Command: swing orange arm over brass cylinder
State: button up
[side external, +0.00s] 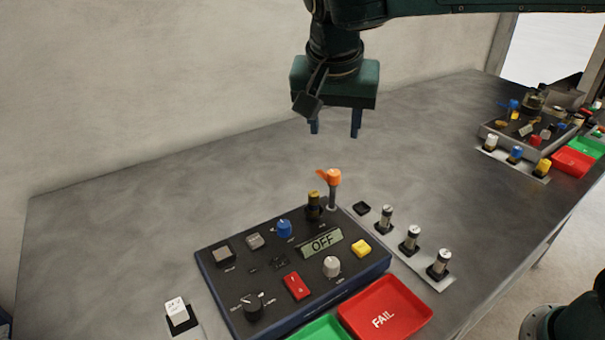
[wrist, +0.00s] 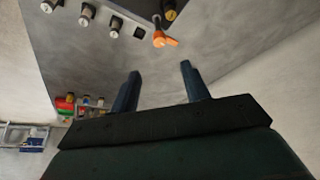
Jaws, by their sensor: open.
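The orange arm (side external: 332,176) sits on top of a short grey post at the far right corner of the nearer control panel (side external: 215,268). Its narrow end points left in the side view, towards the brass cylinder (side external: 313,205); I cannot tell whether it overlaps it. The brass cylinder stands upright on the panel. In the wrist view the orange arm (wrist: 164,40) and the brass cylinder (wrist: 169,10) show at the top edge, beside each other. My gripper (side external: 335,131) is open and empty, pointing down, above and behind the post. Its two fingers (wrist: 158,78) are apart and touch nothing.
The panel carries a blue knob (side external: 284,228), an OFF display (side external: 321,243), a red switch and other knobs. Several metal-capped cylinders (side external: 411,238) stand to its right. A red FAIL tray (side external: 388,307) lies in front. The table behind is clear.

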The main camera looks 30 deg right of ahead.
aim_at(334, 172)
jog(key=x, duration=1.3)
jog(key=c, duration=1)
